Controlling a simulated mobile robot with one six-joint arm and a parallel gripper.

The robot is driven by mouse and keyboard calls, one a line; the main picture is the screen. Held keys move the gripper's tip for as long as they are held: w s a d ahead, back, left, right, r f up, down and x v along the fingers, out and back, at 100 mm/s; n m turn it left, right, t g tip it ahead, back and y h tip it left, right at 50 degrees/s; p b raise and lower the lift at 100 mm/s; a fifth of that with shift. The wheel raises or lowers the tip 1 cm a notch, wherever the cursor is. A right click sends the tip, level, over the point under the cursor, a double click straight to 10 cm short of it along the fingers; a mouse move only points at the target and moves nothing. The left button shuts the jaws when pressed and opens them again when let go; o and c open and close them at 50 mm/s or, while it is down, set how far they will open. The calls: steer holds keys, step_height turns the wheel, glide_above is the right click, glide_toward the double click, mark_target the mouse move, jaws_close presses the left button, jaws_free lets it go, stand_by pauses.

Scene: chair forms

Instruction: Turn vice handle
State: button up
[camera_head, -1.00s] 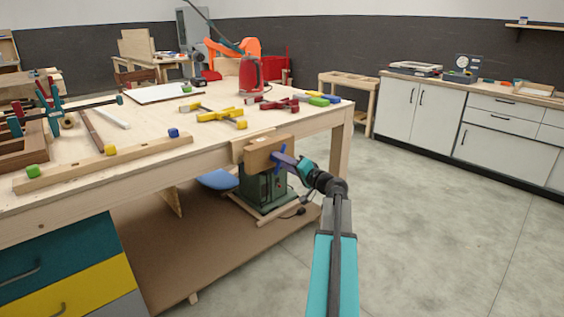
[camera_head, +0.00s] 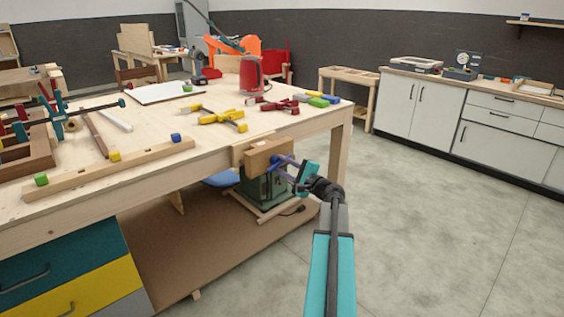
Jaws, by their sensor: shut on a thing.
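The wooden vice (camera_head: 262,156) is mounted on the right end of the workbench's front edge. Its blue-purple handle (camera_head: 283,165) sticks out from the vice's front face towards my arm. My gripper (camera_head: 300,174) is at the handle's outer end, to the right of the vice jaw, and is shut on the handle. The fingertips are small in the view and partly hidden by the gripper body.
The workbench (camera_head: 150,147) holds yellow clamps (camera_head: 222,117), red clamps (camera_head: 277,105), a red container (camera_head: 251,76) and a wooden bar (camera_head: 110,170). A green machine (camera_head: 264,190) stands under the vice. The floor (camera_head: 430,230) on the right is clear.

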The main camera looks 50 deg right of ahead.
steer(key=m+p, duration=0.3)
steer(key=m, duration=0.1)
steer(key=shift+a+m, duration=0.1)
steer(key=shift+m, duration=0.2)
steer(key=shift+f+m+p, duration=0.1)
steer(key=shift+m+p, duration=1)
steer(key=o, duration=1.1)
steer(key=shift+c, duration=0.2)
steer(key=shift+s, duration=0.15)
steer(key=s+a, duration=0.1)
steer(key=s, duration=1.2)
steer(key=shift+s+b, duration=0.3)
